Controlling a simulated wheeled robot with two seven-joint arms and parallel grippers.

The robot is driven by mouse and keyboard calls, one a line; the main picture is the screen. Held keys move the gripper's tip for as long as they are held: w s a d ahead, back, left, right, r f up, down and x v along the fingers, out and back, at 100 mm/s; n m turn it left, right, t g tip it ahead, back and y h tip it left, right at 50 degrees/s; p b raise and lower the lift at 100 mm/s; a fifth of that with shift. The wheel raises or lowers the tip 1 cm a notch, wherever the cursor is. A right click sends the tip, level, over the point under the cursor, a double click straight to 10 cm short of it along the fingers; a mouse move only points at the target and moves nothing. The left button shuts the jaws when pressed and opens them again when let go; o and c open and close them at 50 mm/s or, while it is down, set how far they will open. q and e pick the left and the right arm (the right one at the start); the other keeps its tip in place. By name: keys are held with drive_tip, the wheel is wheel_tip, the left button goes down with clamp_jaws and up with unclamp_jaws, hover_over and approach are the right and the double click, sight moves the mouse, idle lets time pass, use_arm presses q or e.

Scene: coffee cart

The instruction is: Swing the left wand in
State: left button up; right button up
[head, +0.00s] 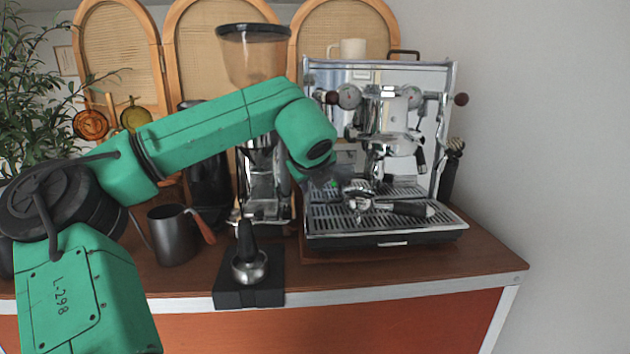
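The espresso machine (445,85) stands at the back right of the counter. Its left wand cannot be made out clearly; my arm and gripper cover much of that side. A wand with a black grip (421,160) hangs on the right side. My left arm reaches in from the left, and my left gripper (347,190) is low at the machine's left front, above the drip tray (340,222). Its fingers are small and blend with the metal behind, so their opening and any contact are unclear. My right gripper is out of view.
A portafilter with a black handle (410,208) is at the drip tray, close to my gripper. A grinder (252,55) stands left of the machine. A dark pitcher (172,235) and a tamper (248,262) on a black stand are nearer. The counter's right end is clear.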

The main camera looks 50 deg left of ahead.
use_arm(q)
drive_tip(key=shift+s+d, duration=0.1)
drive_tip(key=shift+d, duration=0.05)
drive_tip(key=b+v, duration=0.1)
drive_tip(key=v, duration=1.3)
drive_tip(key=shift+d+r, duration=0.15)
drive_tip(key=shift+r, duration=0.05)
